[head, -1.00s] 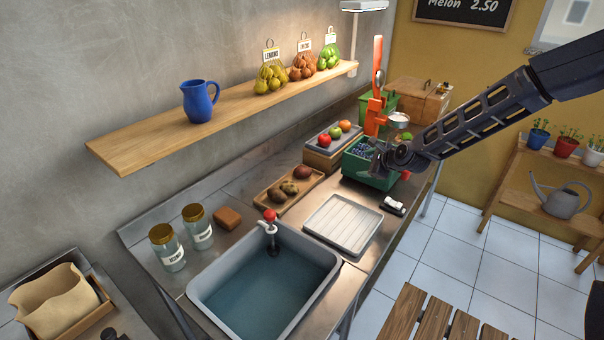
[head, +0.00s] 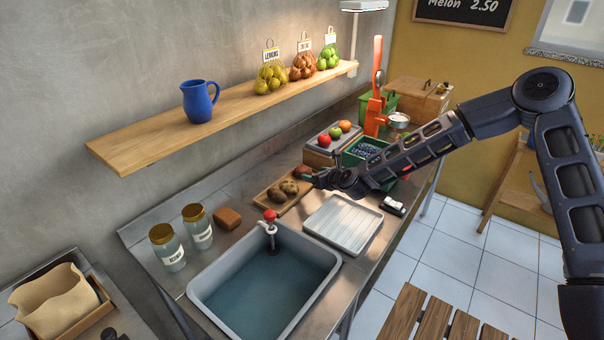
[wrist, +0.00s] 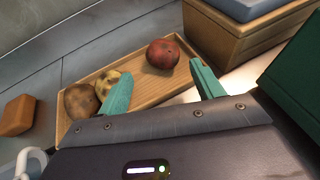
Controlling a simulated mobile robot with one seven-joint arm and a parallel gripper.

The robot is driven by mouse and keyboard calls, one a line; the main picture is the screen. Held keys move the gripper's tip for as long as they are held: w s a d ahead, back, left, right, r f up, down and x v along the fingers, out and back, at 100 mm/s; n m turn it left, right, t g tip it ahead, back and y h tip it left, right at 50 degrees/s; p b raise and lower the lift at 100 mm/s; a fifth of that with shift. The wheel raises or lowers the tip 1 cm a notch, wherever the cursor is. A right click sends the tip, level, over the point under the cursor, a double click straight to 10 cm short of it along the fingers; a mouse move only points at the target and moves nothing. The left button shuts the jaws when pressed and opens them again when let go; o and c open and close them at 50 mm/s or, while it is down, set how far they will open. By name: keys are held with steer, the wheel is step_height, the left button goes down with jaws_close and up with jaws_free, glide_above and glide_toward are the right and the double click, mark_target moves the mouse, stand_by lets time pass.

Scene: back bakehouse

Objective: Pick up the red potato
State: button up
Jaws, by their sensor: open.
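The red potato (wrist: 163,54) lies at one end of a shallow wooden tray (wrist: 142,90) in the wrist view. In the head view it (head: 303,171) is at the tray's far right end, partly hidden by my gripper. Two brown potatoes lie at the other end of the tray, a dark one (wrist: 80,101) and a paler, mottled one (wrist: 104,82). My gripper (wrist: 158,88) is open and empty, its two teal fingers spread apart. The red potato shows beyond the fingertips, between their lines, and apart from them.
A wooden box (wrist: 235,40) stands close beside the tray's red-potato end. A green crate (head: 361,155) is to its right. A ribbed white drainer (head: 343,226), a sink (head: 265,285) and a brown block (head: 228,218) are nearby on the steel counter.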

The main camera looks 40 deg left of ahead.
mark_target(306, 171)
steer(key=x, duration=0.9)
steer(key=shift+d+f, duration=0.15)
steer(key=shift+f, duration=0.05)
steer(key=c, duration=0.8)
steer(key=shift+w+r, duration=0.1)
steer(key=shift+r, duration=0.05)
